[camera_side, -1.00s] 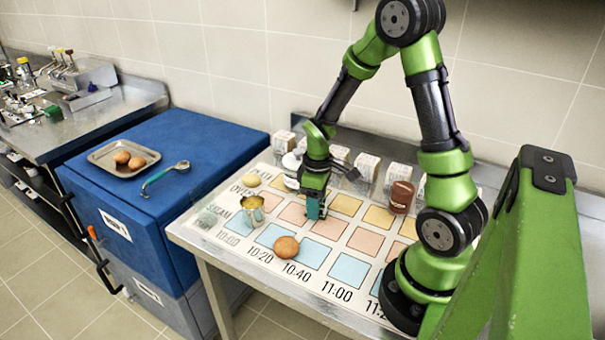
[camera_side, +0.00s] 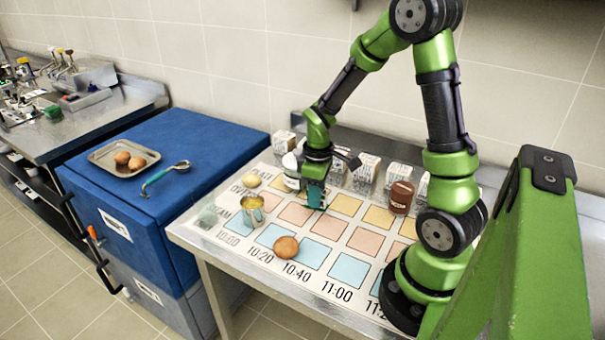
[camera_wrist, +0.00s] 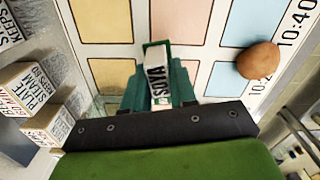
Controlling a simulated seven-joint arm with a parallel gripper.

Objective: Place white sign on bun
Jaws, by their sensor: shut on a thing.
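My gripper (camera_side: 315,199) is shut on a small white sign (camera_wrist: 157,58) with dark lettering. In the wrist view the sign stands between my teal fingers (camera_wrist: 160,92); in the side view the fingers mostly hide it. The bun (camera_side: 286,246) is a round brown roll on the printed chart, at the front beside the 10:40 label. It also shows in the wrist view (camera_wrist: 258,60), to the right of the sign and apart from it. My gripper is behind and to the right of the bun in the side view.
The chart (camera_side: 330,283) has coloured squares. A metal cup (camera_side: 252,211) and a pale round item (camera_side: 252,181) lie left. White labelled boxes (camera_side: 366,170) and a brown jar (camera_side: 401,197) stand along the back. A tray (camera_side: 103,164) with two buns is on the blue cabinet.

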